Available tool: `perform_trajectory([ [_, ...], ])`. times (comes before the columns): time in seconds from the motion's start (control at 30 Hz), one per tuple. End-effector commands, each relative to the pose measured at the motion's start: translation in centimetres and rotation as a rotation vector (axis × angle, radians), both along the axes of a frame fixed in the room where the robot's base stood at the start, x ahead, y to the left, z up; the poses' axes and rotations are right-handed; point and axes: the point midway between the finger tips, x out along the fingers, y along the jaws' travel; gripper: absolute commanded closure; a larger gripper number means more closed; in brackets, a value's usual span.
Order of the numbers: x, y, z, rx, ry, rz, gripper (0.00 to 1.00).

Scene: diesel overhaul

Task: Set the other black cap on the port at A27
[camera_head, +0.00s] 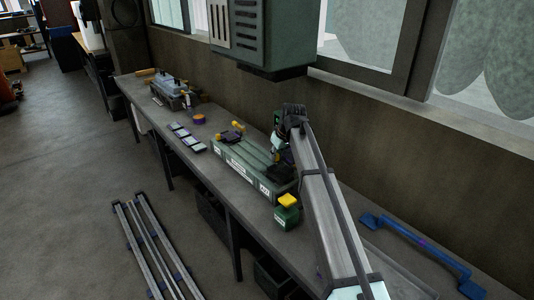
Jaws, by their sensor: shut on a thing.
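My gripper (281,162) is a small dark shape at the end of my arm, low over the back right part of a long green block (236,174) on the bench. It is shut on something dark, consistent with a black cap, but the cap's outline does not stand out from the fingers. The green block carries white labels on its front, too small to read, so I cannot tell which port is A27. Yellow-knobbed parts (236,127) sit at the block's far left end. The port under my gripper is hidden, and I cannot tell whether the cap touches it.
A green box with a yellow top (287,209) stands right of the block. Flat dark pieces (187,138) and a purple-orange ring (198,118) lie left. A grey machine (175,93) stands farther off; a blue bar (421,245) lies right. A green cabinet (265,38) hangs above.

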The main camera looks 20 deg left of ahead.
Motion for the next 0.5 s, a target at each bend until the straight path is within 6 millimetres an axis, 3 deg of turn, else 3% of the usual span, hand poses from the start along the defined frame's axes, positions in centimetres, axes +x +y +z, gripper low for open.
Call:
perform_trajectory([
  [0.03, 0.4, 1.5, -0.3, 0.0, 0.0, 0.019, 1.0],
  [0.2, 0.5, 3.7, -1.2, 0.002, -0.003, 0.056, 1.0],
  [0.5, 0.4, 4.0, -2.4, 0.002, -0.003, 0.061, 1.0],
])
